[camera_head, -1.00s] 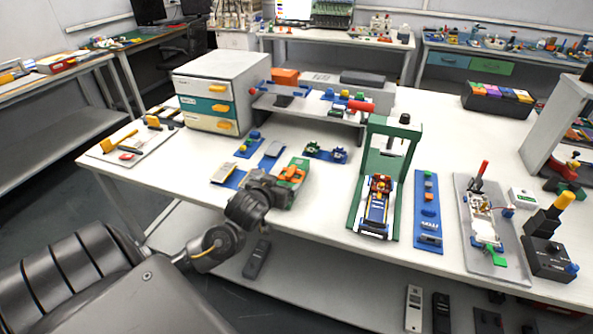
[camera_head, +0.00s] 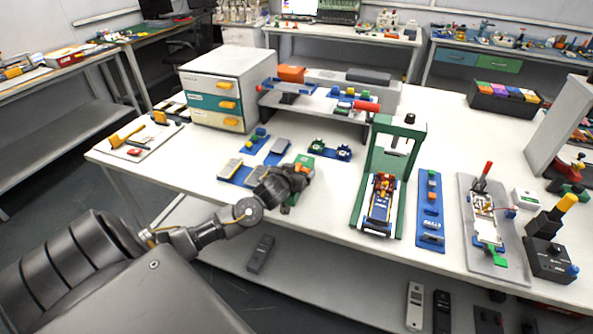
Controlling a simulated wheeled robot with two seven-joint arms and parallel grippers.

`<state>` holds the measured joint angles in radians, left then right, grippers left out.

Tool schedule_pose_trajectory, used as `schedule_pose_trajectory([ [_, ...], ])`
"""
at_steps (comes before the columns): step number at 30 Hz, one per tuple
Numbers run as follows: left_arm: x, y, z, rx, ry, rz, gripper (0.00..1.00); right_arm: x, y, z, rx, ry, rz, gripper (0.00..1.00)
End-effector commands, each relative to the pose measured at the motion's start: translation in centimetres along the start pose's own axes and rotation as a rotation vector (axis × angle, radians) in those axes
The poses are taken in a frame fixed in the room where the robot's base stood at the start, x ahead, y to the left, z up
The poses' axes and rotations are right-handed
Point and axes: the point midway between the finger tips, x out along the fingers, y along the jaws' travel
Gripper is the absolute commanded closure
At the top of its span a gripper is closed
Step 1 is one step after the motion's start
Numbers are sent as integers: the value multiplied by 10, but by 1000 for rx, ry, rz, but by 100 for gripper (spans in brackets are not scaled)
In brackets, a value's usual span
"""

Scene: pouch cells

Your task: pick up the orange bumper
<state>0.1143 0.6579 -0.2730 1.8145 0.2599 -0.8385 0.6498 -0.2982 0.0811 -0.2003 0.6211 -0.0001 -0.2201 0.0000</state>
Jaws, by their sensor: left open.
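A small orange piece (camera_head: 304,160), which looks like the orange bumper, lies on a green base on the white table, left of the green press frame. My left gripper (camera_head: 301,176) is right at it and covers most of the piece and its base. The left gripper is open. I cannot tell whether its fingers are around the orange piece or only beside it. My right gripper is not in view.
Blue trays with grey cells (camera_head: 233,168) lie left of the gripper. The green press frame (camera_head: 411,160) stands to the right. A drawer cabinet (camera_head: 215,95) and a raised shelf (camera_head: 325,113) stand behind. Bare tabletop shows in front of the blue trays.

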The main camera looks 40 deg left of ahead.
Motion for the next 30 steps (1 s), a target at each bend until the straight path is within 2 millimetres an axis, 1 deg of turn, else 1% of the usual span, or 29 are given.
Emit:
schedule_pose_trajectory([
  [2,3,0,0,0,0,0,13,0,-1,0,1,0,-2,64],
  [8,3,0,0,0,0,1,13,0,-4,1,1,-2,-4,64],
  [17,3,0,0,-1,0,0,52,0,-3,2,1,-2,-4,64],
  [26,2,0,-2,-1,1,1,53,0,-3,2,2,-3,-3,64],
  [30,-1,0,-10,-3,2,1,53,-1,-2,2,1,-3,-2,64],
])
